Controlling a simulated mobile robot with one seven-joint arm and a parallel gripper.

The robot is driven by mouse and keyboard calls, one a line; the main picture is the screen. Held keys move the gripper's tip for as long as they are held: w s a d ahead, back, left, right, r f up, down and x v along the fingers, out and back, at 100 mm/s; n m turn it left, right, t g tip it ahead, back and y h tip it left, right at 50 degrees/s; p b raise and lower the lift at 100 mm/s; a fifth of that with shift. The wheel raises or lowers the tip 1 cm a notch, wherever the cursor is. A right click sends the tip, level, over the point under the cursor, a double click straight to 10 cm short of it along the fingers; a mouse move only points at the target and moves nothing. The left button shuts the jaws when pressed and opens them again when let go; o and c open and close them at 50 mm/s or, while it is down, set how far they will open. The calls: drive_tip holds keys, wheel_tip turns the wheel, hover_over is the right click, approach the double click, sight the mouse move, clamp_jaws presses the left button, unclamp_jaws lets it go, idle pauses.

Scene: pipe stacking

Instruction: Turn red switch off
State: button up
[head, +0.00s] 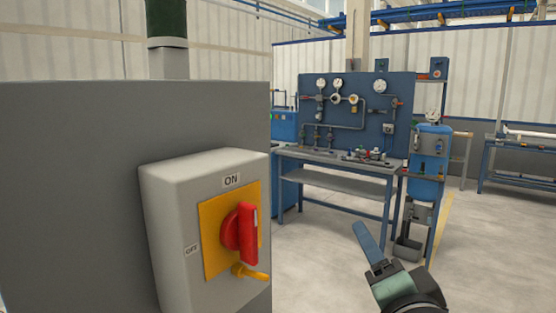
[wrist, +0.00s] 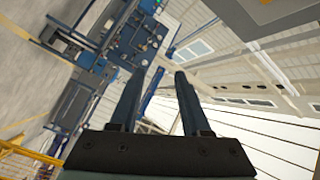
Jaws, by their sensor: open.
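The red switch (head: 247,236) is a rotary handle on a yellow plate (head: 213,248), on the front of a light grey box (head: 172,235) in the head view. Its handle stands upright, in line with the ON label (head: 231,180) above it. The OFF label (head: 192,251) is to the left of the plate. A yellow tab (head: 250,273) sticks out below the handle. My gripper (head: 364,232) is to the right of the box, apart from it and empty. In the wrist view, its two fingers (wrist: 157,76) stand apart with nothing between them.
The box is mounted on a large grey panel (head: 75,190) at the left. A blue workbench with a gauge board (head: 347,115) and a blue tank (head: 430,165) stand farther back. Open floor (head: 330,250) lies between the box and my gripper.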

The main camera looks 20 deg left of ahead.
drive_tip(key=a+m+g+y+p, duration=0.1)
drive_tip(key=m+g+y+p, duration=0.15)
drive_tip(key=p, duration=0.25)
drive_tip(key=m+g+y+p, duration=0.9)
drive_tip(key=m+p, duration=0.2)
drive_tip(key=p, duration=0.7)
approach(256, 220)
drive_tip(key=shift+t+h, duration=0.25)
drive_tip(key=p+x, duration=0.2)
drive_tip(key=x, duration=0.2)
drive_tip(key=p+x, duration=0.1)
drive_tip(key=x, duration=0.4)
drive_tip(key=shift+s+a+r+p, duration=0.1)
drive_tip(key=shift+a+r+p, duration=0.15)
drive_tip(key=shift+a+p, duration=0.15)
drive_tip(key=shift+d, duration=0.1)
clamp_jaws()
